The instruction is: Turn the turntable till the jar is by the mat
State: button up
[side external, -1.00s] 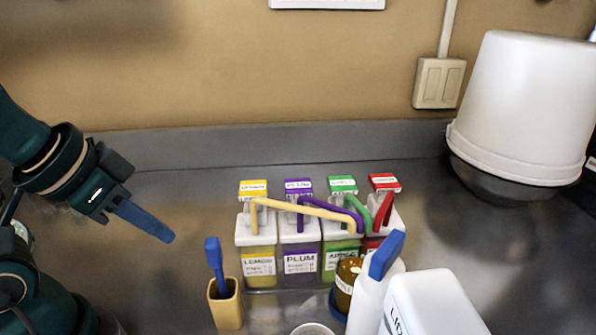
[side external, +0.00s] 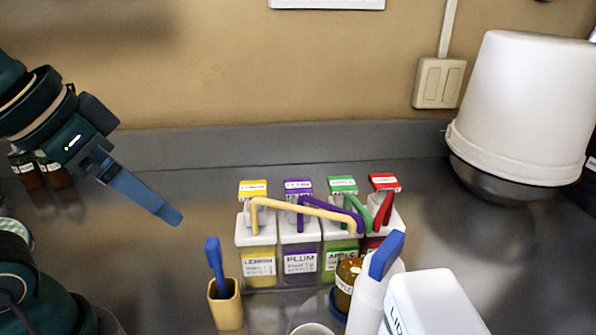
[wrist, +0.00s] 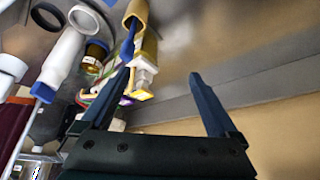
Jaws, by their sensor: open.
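My gripper (side external: 172,216) hangs above the steel counter at the left, apart from everything. In the wrist view its fingers (wrist: 160,78) are spread with nothing between them. An amber jar (side external: 346,280) with a pale label stands front centre, partly hidden by a white bottle; it also shows in the wrist view (wrist: 95,52). A blue edge (side external: 337,302) shows beneath the jar; I cannot tell whether it is the turntable. I cannot make out a mat in either view.
Four-lidded tubs (side external: 279,262) with coloured handles stand mid-counter. A yellow holder (side external: 226,306) with a blue tool stands left of them. A blue-topped white bottle (side external: 368,300) and white jug (side external: 432,305) crowd the front. Counter behind the tubs is clear.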

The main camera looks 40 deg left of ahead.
notch_tip(320, 180, up, 5)
jog(key=n+g+h, duration=0.6)
jog(key=n+h, duration=0.7)
jog(key=n, duration=0.5)
send_near(382, 244)
jog(key=d+r, duration=0.2)
jog(key=d, duration=0.1)
jog(key=shift+h, duration=0.3)
jog(key=f, duration=0.4)
jog(key=shift+w+d+f, duration=0.1)
jog(key=shift+d+f, duration=0.1)
jog(key=shift+d, duration=0.15)
jog(key=shift+x, duration=2.45)
jog(key=shift+w+f, duration=0.1)
